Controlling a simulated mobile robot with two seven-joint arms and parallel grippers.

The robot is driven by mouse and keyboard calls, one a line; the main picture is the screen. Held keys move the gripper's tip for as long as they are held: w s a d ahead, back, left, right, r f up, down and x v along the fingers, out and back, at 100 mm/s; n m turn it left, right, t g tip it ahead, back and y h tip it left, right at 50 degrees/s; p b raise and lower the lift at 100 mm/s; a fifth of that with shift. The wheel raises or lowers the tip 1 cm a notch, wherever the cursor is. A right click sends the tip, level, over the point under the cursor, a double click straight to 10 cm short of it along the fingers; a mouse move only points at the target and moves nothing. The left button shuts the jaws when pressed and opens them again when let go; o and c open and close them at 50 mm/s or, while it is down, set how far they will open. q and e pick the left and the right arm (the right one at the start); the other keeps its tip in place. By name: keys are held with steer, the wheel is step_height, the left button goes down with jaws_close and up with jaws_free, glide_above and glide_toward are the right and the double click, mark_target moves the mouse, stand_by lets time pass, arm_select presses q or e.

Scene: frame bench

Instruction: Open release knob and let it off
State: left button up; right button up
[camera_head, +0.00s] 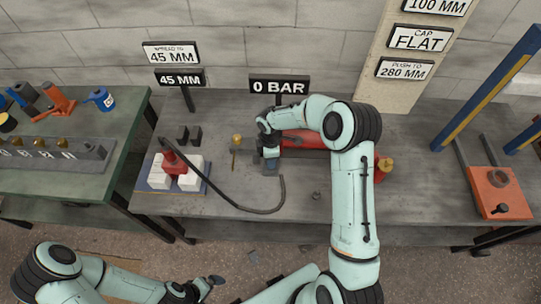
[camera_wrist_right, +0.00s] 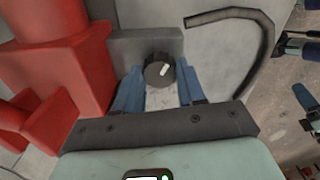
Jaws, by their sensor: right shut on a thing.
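The release knob (camera_wrist_right: 158,70) is round and black with a white pointer mark. It sits against a grey block (camera_wrist_right: 143,42) beside the red pump body (camera_wrist_right: 45,75). My right gripper (camera_wrist_right: 160,82) is shut on the knob, with a blue finger on each side of it. In the head view the right gripper (camera_head: 270,160) reaches down at the left end of the red pump (camera_head: 308,139), and the knob is hidden there. The sign (camera_head: 279,87) reads 0 BAR. My left gripper (camera_head: 206,287) is low in the head view, away from the bench, its opening unclear.
A black hose (camera_head: 230,203) curves across the bench. A red tool (camera_head: 174,163) sits between white blocks (camera_head: 188,181) at the left, below signs reading 45 MM (camera_head: 180,78). A blue-posted frame (camera_head: 490,90) and an orange block (camera_head: 494,187) stand at the right.

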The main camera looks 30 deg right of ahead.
arm_select(q)
steer(key=shift+w+r+p, duration=0.35)
steer(key=shift+w+r, duration=0.25)
arm_select(e)
steer(key=shift+n, duration=1.5)
steer(key=o, duration=1.1)
steer(key=shift+c, duration=0.2)
arm_select(q)
steer(key=shift+w+r, duration=0.35)
steer(key=shift+w, duration=0.05)
arm_select(e)
step_height(320, 180, up, 14)
steer(key=shift+f, duration=0.25)
